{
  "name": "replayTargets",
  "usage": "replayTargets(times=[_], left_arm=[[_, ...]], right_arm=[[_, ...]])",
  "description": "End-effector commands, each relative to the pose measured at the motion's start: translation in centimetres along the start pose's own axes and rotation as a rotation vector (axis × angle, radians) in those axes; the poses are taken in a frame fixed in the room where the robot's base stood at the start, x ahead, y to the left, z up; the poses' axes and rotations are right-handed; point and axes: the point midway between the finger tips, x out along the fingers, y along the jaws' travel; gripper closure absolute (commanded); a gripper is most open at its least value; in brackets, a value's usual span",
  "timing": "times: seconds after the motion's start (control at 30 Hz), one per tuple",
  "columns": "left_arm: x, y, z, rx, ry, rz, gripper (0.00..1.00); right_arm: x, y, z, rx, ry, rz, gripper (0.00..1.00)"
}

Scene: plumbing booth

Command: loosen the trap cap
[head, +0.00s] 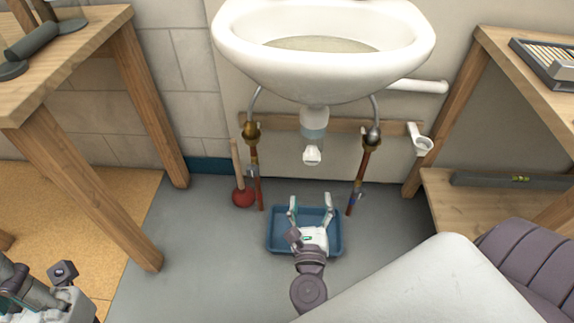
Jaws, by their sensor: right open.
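The sink trap (314,125) hangs straight down under the white washbasin (322,70). A small white piece at its lower end, which looks like the trap cap (312,155), is in place. My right gripper (310,199) is open and empty, with its two fingers pointing up toward the basin. It appears below the cap in the head view, apart from it, and over the blue tray (274,243). My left gripper (62,275) is partly in view at the lower left corner, away from the sink; its jaws are not clear.
Supply pipes with valves stand left (254,165) and right (366,165) of the trap. A red plunger (243,196) stands left of the tray. A white pipe elbow (423,144) is at the right. Wooden benches (140,150) flank the sink; grey floor (205,250) is free left of the tray.

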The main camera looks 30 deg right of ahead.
Motion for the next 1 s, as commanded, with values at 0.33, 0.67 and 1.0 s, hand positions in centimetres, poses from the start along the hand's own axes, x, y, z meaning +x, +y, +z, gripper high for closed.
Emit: replayTargets(times=[0.33, 0.67, 1.0], left_arm=[[-0.3, 0.0, -0.4, -0.001, 0.016, 0.0, 1.0], [-1.0, 0.0, -0.2, 0.0, 0.014, 0.001, 1.0], [-0.8, 0.0, 0.1, 0.001, 0.023, 0.008, 1.0]], right_arm=[[4.5, -0.2, 0.1, 0.021, -0.002, -0.01, 0.3], [11.2, -0.2, 0.1, 0.018, -0.001, -0.008, 0.3], [13.8, -0.3, 0.1, 0.016, 0.001, -0.006, 0.3]])
